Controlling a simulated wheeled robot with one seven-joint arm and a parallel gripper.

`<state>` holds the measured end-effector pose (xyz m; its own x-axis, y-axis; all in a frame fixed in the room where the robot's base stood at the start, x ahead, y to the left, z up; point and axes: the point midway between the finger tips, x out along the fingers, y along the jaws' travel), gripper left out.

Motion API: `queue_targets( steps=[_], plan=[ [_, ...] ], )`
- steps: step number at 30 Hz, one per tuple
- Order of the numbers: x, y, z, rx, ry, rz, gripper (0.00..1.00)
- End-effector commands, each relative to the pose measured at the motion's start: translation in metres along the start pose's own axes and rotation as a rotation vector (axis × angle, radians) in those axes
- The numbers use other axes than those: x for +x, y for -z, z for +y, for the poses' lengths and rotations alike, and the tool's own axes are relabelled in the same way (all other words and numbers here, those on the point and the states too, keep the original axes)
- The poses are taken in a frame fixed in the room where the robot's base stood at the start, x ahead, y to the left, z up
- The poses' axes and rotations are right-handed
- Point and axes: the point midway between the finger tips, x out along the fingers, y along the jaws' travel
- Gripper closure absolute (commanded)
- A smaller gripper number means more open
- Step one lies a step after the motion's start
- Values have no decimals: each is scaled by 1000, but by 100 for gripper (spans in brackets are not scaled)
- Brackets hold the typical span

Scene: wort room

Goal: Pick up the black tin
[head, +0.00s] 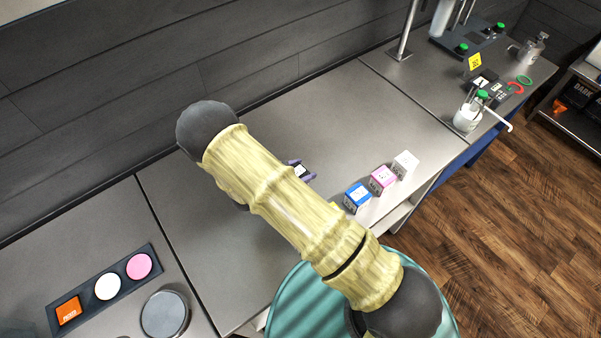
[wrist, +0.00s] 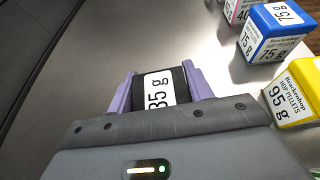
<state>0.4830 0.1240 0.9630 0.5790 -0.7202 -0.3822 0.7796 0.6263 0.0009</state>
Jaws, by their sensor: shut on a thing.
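The black tin (wrist: 178,78) with a white label reading 35 g sits between the purple fingers of my gripper (wrist: 160,92) in the wrist view. My gripper is shut on it. In the head view the tin with its white label (head: 300,171) shows just past my arm, with a purple fingertip of my gripper (head: 304,174) beside it. My arm hides most of the gripper there. I cannot tell whether the tin touches the counter.
A blue box (head: 356,196), a pink box (head: 382,179) and a white box (head: 404,164) stand near the counter's front edge. A yellow 95 g box (wrist: 299,92) is beside the blue one in the wrist view. A dark tray (head: 88,298) lies left. The counter behind is clear.

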Motion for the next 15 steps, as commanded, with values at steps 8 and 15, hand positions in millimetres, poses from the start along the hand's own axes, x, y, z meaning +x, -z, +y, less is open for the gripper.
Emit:
queue_targets(
  steps=[8, 15],
  plan=[
    [-14, -32, 0, 3, -2, 1, 75],
    [-28, -67, 0, 4, -1, 0, 75]
  ],
)
